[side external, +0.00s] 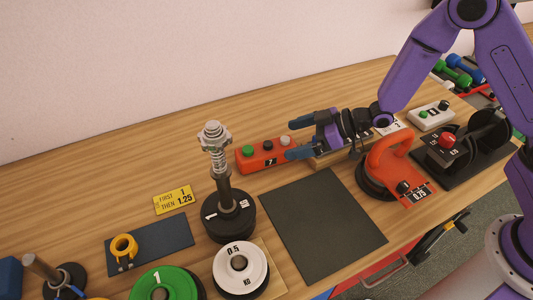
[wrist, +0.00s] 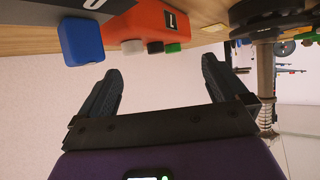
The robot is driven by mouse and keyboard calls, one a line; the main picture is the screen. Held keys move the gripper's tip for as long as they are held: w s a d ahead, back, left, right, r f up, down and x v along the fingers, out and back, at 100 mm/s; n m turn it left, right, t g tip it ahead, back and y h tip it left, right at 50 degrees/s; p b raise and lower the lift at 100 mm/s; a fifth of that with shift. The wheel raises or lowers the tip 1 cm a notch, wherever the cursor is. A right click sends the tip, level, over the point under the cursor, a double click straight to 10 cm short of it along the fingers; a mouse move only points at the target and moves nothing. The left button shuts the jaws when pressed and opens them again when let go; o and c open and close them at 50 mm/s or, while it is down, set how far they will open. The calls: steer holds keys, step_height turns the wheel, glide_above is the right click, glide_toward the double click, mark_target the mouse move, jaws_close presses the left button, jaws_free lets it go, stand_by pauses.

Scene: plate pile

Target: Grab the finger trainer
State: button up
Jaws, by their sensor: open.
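No item is labelled finger trainer. The likeliest match is a red-orange box (side external: 262,158) with a green, a black and a white button on top, lying on the wooden bench left of my gripper. The same box (wrist: 160,20) shows upside down at the top of the wrist view, its buttons pointing down in the picture. My gripper (side external: 288,140) is open and empty, its fingers pointing left at the box's right end. In the wrist view both fingers (wrist: 160,67) are apart with only wall between them. I cannot tell whether a finger touches the box.
A black plate pile with a spring-topped post (side external: 226,205) stands left of the box. A dark mat (side external: 322,225) lies bare in front. An orange-handled weight (side external: 392,160) sits right. A blue block (wrist: 80,40) is beside the box in the wrist view.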

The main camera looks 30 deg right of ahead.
mark_target(270, 144)
steer(key=shift+w+x, duration=0.25)
steer(key=shift+x, duration=2.9)
steer(key=shift+d, duration=0.1)
jaws_close()
